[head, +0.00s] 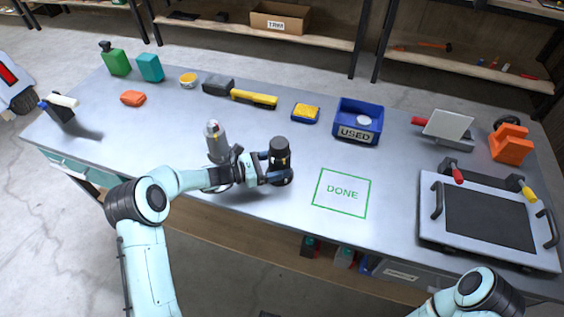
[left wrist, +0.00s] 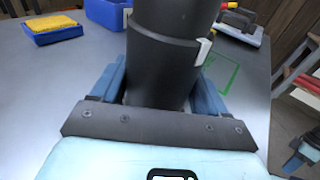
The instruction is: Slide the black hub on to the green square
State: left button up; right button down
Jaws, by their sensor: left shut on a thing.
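The black hub (head: 280,153) stands upright on the grey table (head: 300,235), left of the green square outline (head: 342,193) marked DONE. In the left wrist view the hub (left wrist: 170,60) is a dark cylinder with a small white tab on its side. My left gripper (head: 275,172) is shut on the hub, with its blue fingers (left wrist: 160,88) on either side of it. The green square also shows in the left wrist view (left wrist: 234,70), behind and to the right of the hub. The square is bare.
A grey bottle-like thing (head: 215,140) stands behind my left wrist. A blue bin marked USED (head: 358,130) and a yellow sponge in a blue tray (head: 306,113) are at the back. A framed panel with handles (head: 489,225) lies right of the square. The tabletop between hub and square is clear.

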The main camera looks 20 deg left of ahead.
pick_arm(q)
jog(key=shift+c, duration=0.7)
jog(key=shift+r, duration=0.1)
jog(key=shift+d, duration=0.15)
